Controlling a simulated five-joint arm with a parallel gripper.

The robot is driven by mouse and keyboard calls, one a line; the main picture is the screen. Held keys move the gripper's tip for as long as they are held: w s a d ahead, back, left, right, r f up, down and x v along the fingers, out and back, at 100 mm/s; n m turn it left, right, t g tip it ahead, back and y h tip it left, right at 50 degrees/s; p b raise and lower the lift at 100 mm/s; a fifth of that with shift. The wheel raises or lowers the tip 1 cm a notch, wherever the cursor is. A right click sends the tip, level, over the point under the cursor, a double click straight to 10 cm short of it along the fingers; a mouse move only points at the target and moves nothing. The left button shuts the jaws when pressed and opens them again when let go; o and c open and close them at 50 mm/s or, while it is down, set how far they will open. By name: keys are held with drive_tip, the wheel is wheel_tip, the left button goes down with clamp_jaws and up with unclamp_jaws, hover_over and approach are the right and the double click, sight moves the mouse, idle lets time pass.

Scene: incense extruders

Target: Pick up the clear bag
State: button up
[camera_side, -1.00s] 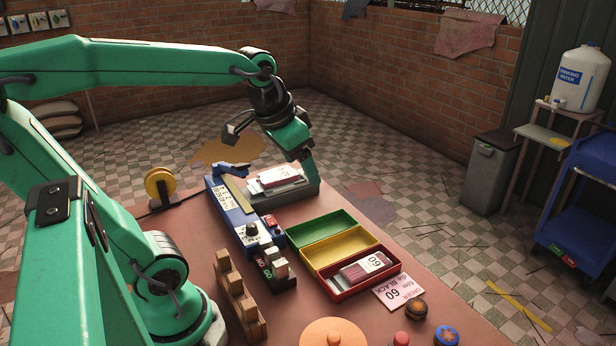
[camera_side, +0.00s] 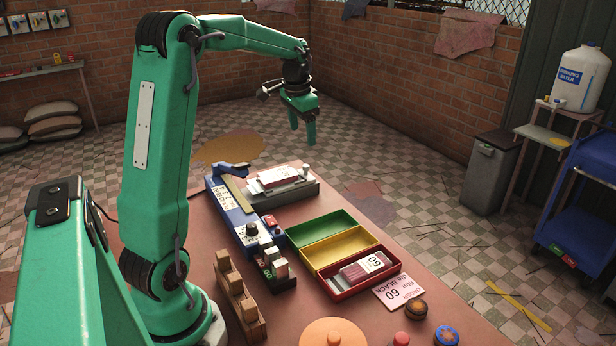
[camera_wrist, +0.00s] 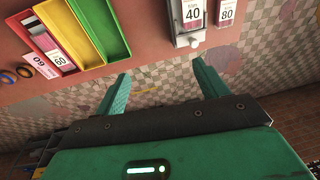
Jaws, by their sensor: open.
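A clear bag with dark red contents and a white label lies on the grey holder (camera_side: 297,190) at the table's far end; this bag (camera_side: 280,177) appears flat. In the wrist view a bag labelled 40 (camera_wrist: 193,14) sits on the grey holder, with a bag labelled 80 (camera_wrist: 227,14) beside it. Another bag, labelled 60 (camera_side: 365,266), lies in the red compartment of the tray. My gripper (camera_side: 302,138) hangs in the air above the grey holder, fingers apart and empty. It also shows in the wrist view (camera_wrist: 160,72), clear of the bags.
The tray has green (camera_side: 320,233), yellow (camera_side: 338,248) and red (camera_side: 350,290) compartments. A blue device (camera_side: 232,205) stands left of the holder. A wooden block rack (camera_side: 240,305) and an order card (camera_side: 398,291) are nearer. The air around my gripper is free.

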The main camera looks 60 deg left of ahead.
drive_tip(key=a+f+g, duration=0.1)
drive_tip(key=a+f, duration=0.6)
drive_tip(key=a, duration=0.5)
drive_tip(key=h, duration=0.1)
approach(261, 173)
drive_tip(key=shift+w+d+f+g, duration=0.15)
drive_tip(key=shift+d+f+g, duration=0.3)
drive_tip(key=shift+d, duration=0.3)
drive_tip(key=shift+f, duration=1.3)
drive_tip(key=shift+f, duration=2.6)
drive_tip(key=c, duration=1.1)
drive_tip(key=shift+r, duration=0.1)
